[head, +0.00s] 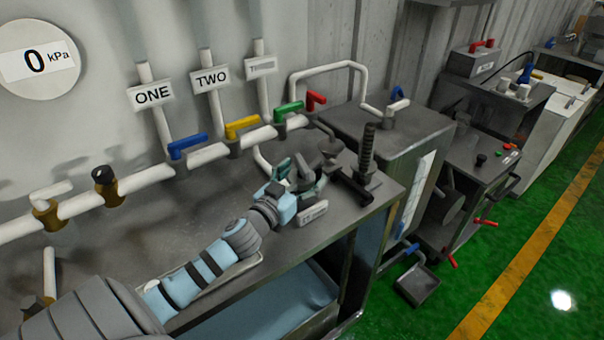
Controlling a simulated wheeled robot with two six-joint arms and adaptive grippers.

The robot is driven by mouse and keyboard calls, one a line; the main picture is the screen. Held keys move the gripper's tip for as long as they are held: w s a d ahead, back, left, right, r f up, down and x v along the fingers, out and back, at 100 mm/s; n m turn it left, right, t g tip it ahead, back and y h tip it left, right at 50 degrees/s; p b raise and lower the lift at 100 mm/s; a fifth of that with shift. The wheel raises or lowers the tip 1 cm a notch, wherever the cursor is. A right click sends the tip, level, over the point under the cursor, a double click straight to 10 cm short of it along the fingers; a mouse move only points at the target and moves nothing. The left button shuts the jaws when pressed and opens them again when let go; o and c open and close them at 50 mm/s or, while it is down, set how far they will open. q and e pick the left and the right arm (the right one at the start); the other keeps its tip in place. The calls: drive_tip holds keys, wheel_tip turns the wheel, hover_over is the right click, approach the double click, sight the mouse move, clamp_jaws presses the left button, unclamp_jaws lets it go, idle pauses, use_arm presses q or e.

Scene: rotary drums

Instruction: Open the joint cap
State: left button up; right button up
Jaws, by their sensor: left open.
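My left arm reaches in from the lower left over the grey metal workbench (205,212). My right gripper is not in view.
A white pipe with blue (188,145), yellow (242,126), green (288,111) and red (315,100) valve handles runs behind the bench. A grey metal box (385,128) stands to the right. A gauge (38,60) reads 0 kPa. Green floor (480,260) lies open at the right.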

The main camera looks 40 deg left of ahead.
use_arm(q)
drive_tip(key=c, duration=1.7)
drive_tip(key=shift+d+n+y, duration=0.6)
drive_tip(key=shift+n+y, duration=0.2)
drive_tip(key=shift+y, duration=0.4)
drive_tip(key=o, duration=1.7)
drive_tip(key=shift+a, duration=0.1)
drive_tip(key=v, duration=1.2)
drive_tip(key=shift+r, duration=0.2)
